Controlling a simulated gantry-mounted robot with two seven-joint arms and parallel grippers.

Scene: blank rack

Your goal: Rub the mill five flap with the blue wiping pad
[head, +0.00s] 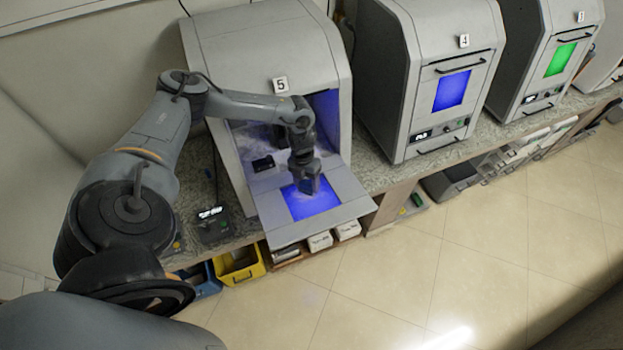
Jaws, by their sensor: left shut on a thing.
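The mill marked 5 (272,52) stands on the counter at the upper middle. Its flap (345,192) is lowered and sticks out over the counter's front edge, with a glowing blue window (322,206) in it. My left gripper (308,190) points down at the flap, over the upper part of the blue window. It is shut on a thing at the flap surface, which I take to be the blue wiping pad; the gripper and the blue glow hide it. Whether it touches the flap is hard to tell. My right gripper is not in view.
Mill 4 (398,62) and mill 3 (568,20) stand to the right with closed fronts. A small dark box (263,163) lies at mill five's opening. A control box (211,226) sits left of the flap. Yellow (240,272) and blue bins are below. The floor is clear.

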